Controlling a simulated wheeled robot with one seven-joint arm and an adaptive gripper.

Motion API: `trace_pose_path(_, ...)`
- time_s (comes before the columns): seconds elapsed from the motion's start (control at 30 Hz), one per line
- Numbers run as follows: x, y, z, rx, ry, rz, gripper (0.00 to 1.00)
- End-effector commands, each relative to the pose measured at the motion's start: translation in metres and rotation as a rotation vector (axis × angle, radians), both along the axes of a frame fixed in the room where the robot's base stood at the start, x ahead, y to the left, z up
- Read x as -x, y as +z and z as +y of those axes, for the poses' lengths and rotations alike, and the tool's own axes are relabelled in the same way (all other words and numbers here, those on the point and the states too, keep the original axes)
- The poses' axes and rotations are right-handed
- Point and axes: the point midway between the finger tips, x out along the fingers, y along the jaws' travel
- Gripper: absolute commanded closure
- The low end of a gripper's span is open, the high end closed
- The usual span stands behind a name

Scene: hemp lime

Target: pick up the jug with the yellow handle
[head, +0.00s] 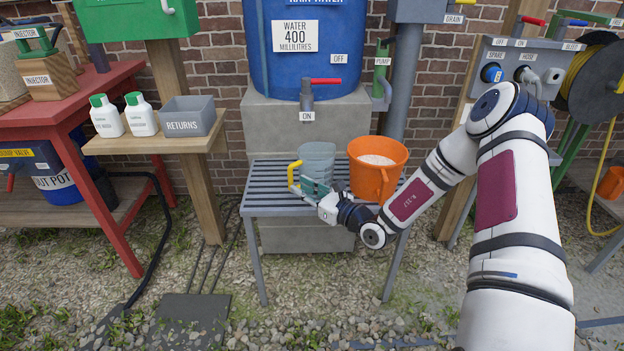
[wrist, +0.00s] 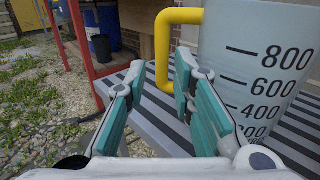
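The jug (head: 317,160) is translucent grey-blue with a yellow handle (head: 293,174) on its left side. It stands upright on a grey slatted stand under the tap. In the wrist view the jug (wrist: 262,50) shows black volume marks, and its yellow handle (wrist: 162,55) lies at the upper middle. My gripper (head: 310,188) is in front of the jug at handle height. In the wrist view my gripper (wrist: 168,95) is open, with its teal fingers apart. The handle's lower part shows between the fingers, beyond or near their tips; I cannot tell whether they touch.
An orange bucket (head: 384,190) with white contents stands close to the jug's right. The slatted stand (head: 262,196) has free room at its left. A blue water tank (head: 300,75) with a red-handled tap (head: 307,95) is above. A shelf (head: 135,145) holds bottles and a returns bin.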

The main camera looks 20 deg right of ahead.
Motion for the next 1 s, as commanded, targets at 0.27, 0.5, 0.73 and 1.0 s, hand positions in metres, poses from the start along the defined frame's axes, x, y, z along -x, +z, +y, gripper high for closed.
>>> trace_pose_path(0.27, -0.028, -0.002, 0.013, 0.000, 0.002, -0.004, 0.77)
trace_pose_path(0.5, -0.047, -0.001, 0.023, 0.002, 0.001, -0.001, 0.77)
trace_pose_path(0.73, -0.048, 0.000, 0.023, 0.001, 0.001, 0.000, 0.79)
trace_pose_path(1.0, -0.048, 0.001, 0.023, 0.001, 0.001, -0.002, 1.00)
